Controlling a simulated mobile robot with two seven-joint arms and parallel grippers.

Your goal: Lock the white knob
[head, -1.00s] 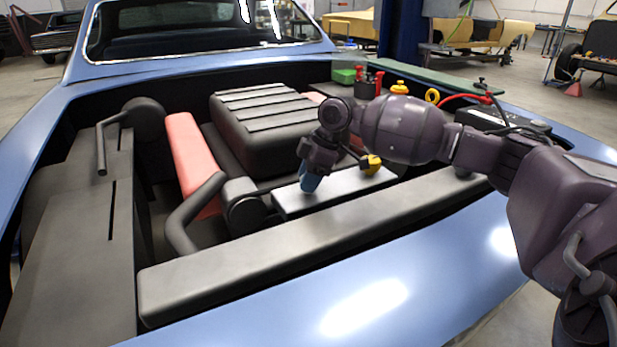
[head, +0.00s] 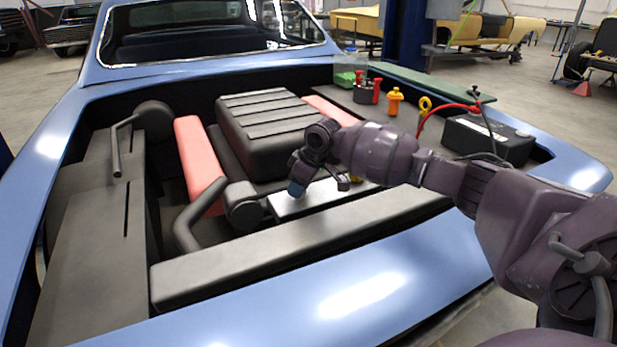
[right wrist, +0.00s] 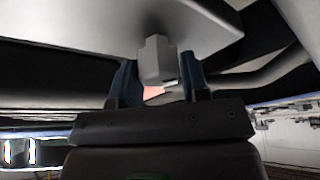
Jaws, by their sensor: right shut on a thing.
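The white knob (right wrist: 157,62) shows in the right wrist view as a pale grey-white stepped block at a light panel (right wrist: 85,45). My right gripper (head: 296,188) is shut on it, with one dark blue finger on each side. In the head view the gripper is low over the left part of the light grey panel (head: 285,208) in the engine bay, and the knob is hidden there by the gripper. My left gripper is not in view.
A long dark bar (head: 300,248) runs in front of the panel. A ribbed black engine cover (head: 270,130) stands behind, with a red strip (head: 198,160) to the left. A battery (head: 490,138), red cable and orange bottle (head: 394,101) are at the right. A pipe (right wrist: 270,72) passes close to the gripper.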

